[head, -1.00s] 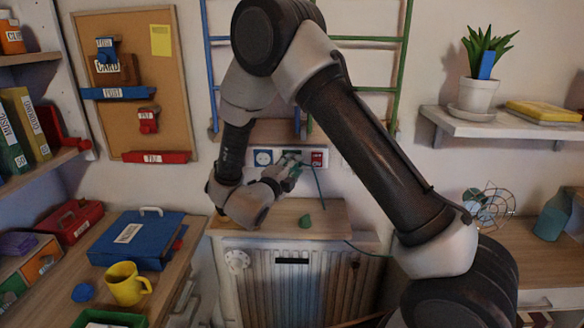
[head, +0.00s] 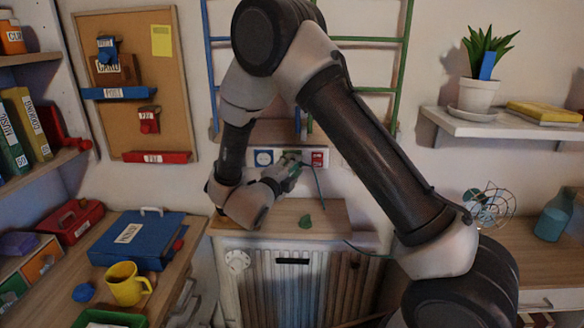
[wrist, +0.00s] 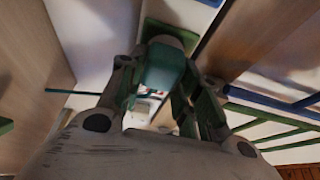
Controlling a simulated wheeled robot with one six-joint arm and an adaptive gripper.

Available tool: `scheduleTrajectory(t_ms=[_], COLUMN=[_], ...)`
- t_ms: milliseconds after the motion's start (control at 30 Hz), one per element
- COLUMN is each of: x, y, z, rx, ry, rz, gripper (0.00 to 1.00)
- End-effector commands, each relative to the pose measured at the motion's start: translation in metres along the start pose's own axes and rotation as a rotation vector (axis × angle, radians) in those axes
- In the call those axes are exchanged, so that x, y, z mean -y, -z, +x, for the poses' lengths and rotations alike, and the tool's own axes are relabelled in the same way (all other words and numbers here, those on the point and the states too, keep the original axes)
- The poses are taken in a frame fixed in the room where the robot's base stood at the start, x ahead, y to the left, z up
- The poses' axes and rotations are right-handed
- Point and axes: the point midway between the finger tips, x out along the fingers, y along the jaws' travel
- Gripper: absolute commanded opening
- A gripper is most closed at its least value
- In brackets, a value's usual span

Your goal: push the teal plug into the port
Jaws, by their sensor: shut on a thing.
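My gripper (head: 288,172) is at the wall socket strip (head: 263,157), above the small wooden shelf. In the wrist view, the gripper's fingers are shut around the teal plug (wrist: 161,68). The green port (head: 289,155) is in the middle of the strip, between a blue and a red socket, and the gripper partly covers it. A green surface (wrist: 170,32) shows just beyond the plug in the wrist view. I cannot tell whether the plug touches the port or is inside it. A thin teal cable (head: 318,185) hangs beside the gripper.
A small green object (head: 305,221) lies on the wooden shelf (head: 335,215) over the radiator (head: 300,285). Green and blue ladder rails (head: 405,50) stand above the strip. A blue box (head: 135,240) and a yellow mug (head: 126,285) are on the left desk.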

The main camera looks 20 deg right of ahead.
Motion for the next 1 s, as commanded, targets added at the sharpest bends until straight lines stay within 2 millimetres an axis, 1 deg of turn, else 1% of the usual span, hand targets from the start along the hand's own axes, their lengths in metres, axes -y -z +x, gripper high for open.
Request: scheduleTrajectory(t_ms=[467,1000], x=[0.000,0.000], y=[0.000,-0.004], z=[0.001,0.011], rx=[0.000,0.000], ry=[0.000,0.000], rz=[0.000,0.000], gripper=[0.12,0.12])
